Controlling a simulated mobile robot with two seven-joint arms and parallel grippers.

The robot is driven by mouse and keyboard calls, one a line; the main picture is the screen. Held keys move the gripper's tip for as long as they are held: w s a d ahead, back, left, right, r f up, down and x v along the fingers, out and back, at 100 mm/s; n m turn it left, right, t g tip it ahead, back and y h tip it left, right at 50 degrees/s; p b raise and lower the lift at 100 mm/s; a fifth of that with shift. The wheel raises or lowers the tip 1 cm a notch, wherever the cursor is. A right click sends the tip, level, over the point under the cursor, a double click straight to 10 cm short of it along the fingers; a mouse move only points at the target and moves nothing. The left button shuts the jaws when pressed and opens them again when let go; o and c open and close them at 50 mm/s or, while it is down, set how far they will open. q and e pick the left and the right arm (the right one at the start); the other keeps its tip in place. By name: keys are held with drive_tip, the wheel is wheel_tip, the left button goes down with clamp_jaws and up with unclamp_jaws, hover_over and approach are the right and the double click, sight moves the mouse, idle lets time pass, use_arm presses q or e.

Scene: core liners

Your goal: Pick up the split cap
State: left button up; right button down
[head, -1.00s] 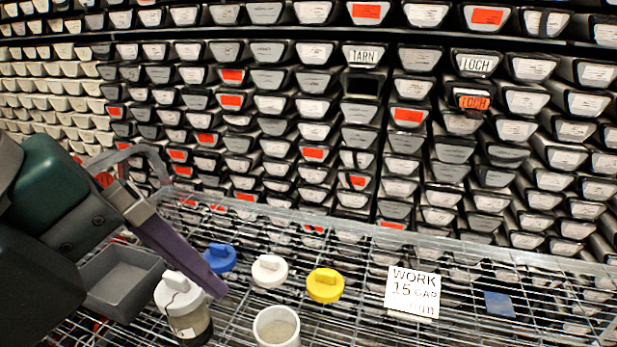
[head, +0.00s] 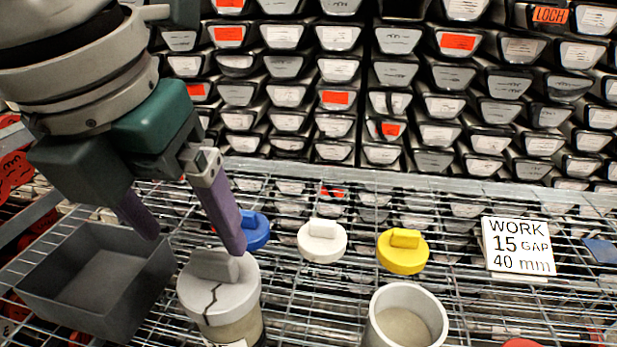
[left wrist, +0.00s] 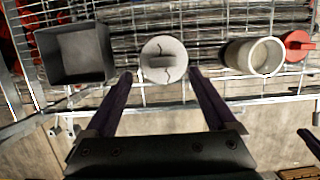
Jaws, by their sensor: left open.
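The split cap (head: 217,287) is a light grey round cap with a dark crack and a raised grip bar. It sits on a jar (head: 236,331) at the lower left of the head view. In the left wrist view the cap (left wrist: 164,73) lies beyond the fingertips, centred between them, with cracks on both sides of its bar. My left gripper (head: 195,243) is open and empty. In the head view one purple finger overlaps the cap's far edge and the other hangs to its left, over the bin. The left gripper also shows in the wrist view (left wrist: 160,76).
A grey open bin (head: 100,275) stands left of the jar. Blue (head: 256,231), white (head: 322,241) and yellow (head: 403,251) caps lie behind on the wire shelf. An open white cup (head: 407,317) stands right, with a sign (head: 518,246) beyond. Stacked core trays fill the back.

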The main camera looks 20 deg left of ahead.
sight(211, 256)
use_arm(q)
drive_tip(key=x, duration=0.2)
drive_tip(key=b+x, duration=0.1)
drive_tip(key=x, duration=0.1)
drive_tip(key=shift+w+d, duration=0.15)
drive_tip(key=shift+d, duration=0.2)
drive_tip(key=shift+w+a+f, duration=0.1)
drive_tip(key=shift+f, duration=0.3)
drive_tip(key=c, duration=1.4)
drive_tip(key=shift+r, duration=0.2)
